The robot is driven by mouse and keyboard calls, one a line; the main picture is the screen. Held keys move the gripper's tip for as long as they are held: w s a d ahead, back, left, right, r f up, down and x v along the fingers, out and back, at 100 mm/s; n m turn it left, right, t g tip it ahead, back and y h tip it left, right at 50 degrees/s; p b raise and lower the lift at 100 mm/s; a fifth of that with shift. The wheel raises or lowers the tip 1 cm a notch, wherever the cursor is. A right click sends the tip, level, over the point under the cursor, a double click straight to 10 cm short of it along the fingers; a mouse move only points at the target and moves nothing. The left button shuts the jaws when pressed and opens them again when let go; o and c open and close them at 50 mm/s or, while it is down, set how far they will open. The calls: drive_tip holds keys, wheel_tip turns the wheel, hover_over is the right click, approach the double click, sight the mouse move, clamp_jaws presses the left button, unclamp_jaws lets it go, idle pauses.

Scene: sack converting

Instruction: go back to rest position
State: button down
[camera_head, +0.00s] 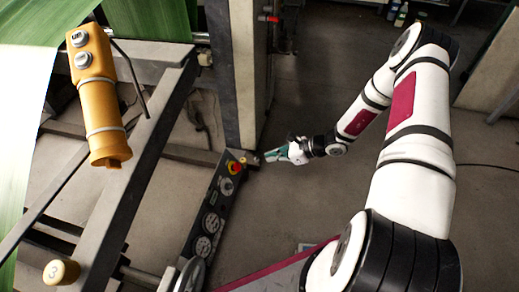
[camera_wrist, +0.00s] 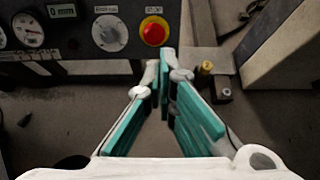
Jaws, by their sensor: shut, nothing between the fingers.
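My gripper (camera_head: 268,156) is at the end of my outstretched arm, near the upper end of a dark control panel in the head view. In the wrist view my gripper (camera_wrist: 162,62) has its two green-padded fingers brought together at the tips, with nothing between them. The fingertips appear just below the red emergency button (camera_wrist: 154,31) with its yellow collar. I cannot tell whether they touch the panel (camera_wrist: 75,62). The red button also shows in the head view (camera_head: 235,168), just left of my gripper.
The panel carries gauges (camera_head: 203,246) and a knob (camera_wrist: 110,33). A grey post (camera_head: 237,75) stands behind my gripper. An orange pendant (camera_head: 97,100) hangs at left before a metal frame (camera_head: 120,160) and green sheet (camera_head: 30,150). Open floor (camera_head: 315,80) lies between post and arm.

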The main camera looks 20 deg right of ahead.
drive_tip(key=shift+d+r, duration=0.1)
drive_tip(key=shift+r, duration=0.1)
drive_tip(key=s+a+r+n+g, duration=0.25)
drive_tip(key=a+r+n, duration=0.2)
drive_tip(key=r, duration=0.55)
drive_tip(key=s+a+r+n+g, duration=0.25)
drive_tip(key=r+n, duration=0.25)
drive_tip(key=r, duration=0.5)
drive_tip(key=s+a+r+n+g, duration=0.1)
drive_tip(key=s+a+r+n, duration=0.35)
drive_tip(key=r, duration=0.55)
drive_tip(key=s+a+r+n+g+h, duration=0.15)
drive_tip(key=s+r+n+h, duration=0.45)
drive_tip(key=s+r, duration=0.6)
drive_tip(key=s+d+n+t+h, duration=0.1)
drive_tip(key=s+d+n, duration=0.1)
drive_tip(key=s, duration=0.6)
drive_tip(key=s+d+n+h, duration=0.2)
drive_tip(key=s+n, duration=0.1)
drive_tip(key=s, duration=0.5)
wheel_tip(320, 180, up, 32)
drive_tip(key=t+p, duration=0.4)
drive_tip(key=p, duration=2.5)
drive_tip(key=shift+w+d+p, duration=0.2)
drive_tip(key=shift+d+p, duration=0.2)
